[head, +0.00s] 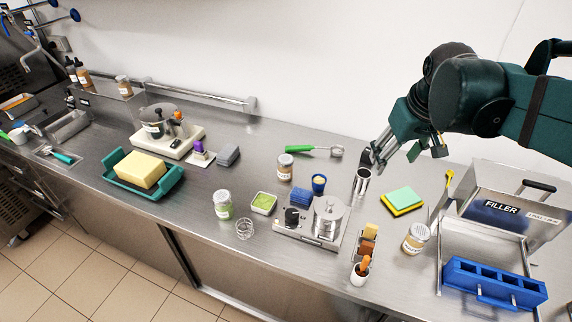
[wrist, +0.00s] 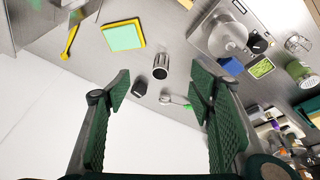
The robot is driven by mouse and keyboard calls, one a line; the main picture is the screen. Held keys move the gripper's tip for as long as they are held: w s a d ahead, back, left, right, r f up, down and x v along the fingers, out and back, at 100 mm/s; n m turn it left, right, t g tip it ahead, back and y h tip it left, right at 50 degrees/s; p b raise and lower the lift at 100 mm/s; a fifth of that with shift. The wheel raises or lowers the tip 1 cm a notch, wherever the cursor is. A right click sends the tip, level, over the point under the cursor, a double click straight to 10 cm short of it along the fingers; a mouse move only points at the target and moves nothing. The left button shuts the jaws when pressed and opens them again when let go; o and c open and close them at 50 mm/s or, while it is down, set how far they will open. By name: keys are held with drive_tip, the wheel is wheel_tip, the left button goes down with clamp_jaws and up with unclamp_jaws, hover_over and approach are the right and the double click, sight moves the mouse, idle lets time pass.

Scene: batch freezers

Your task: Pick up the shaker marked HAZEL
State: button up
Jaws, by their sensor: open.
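Several labelled jars or shakers stand on the steel counter, and I cannot read HAZEL on any of them. One with a tan body and a perforated lid (head: 416,238) stands at the right front. One with brown contents (head: 285,167) stands mid-counter, and one with green contents (head: 223,204) stands left of centre. Another brown one (head: 123,86) is at the far left.
A steel filler box (head: 510,205) and a blue rack (head: 492,283) stand at the right. A yellow-green sponge pad (head: 402,201) lies right of the cup. A scale-like machine (head: 312,222) is mid-counter. A green-handled scoop (head: 315,150) lies near the wall.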

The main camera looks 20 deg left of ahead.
drive_tip(key=w+a+f+n+g+p, duration=0.1)
drive_tip(key=w+a+n+p, duration=0.15)
drive_tip(key=a, duration=0.35)
drive_tip(key=w+a+n+p, duration=0.1)
drive_tip(key=w+a+p, duration=0.1)
drive_tip(key=w+a, duration=0.35)
drive_tip(key=n+g+h+p, duration=0.1)
drive_tip(key=n+g+p, duration=0.25)
drive_tip(key=p, duration=0.25)
approach(285, 158)
drive_tip(key=shift+s+d+f+n+t, duration=0.1)
drive_tip(key=shift+s+n+t, duration=0.2)
drive_tip(key=shift+s+t, duration=0.15)
wheel_tip(285, 158, down, 8)
drive_tip(key=shift+r, duration=0.15)
drive_tip(key=shift+f, duration=0.25)
drive_tip(key=shift+f, duration=1.3)
drive_tip(key=shift+f, duration=0.15)
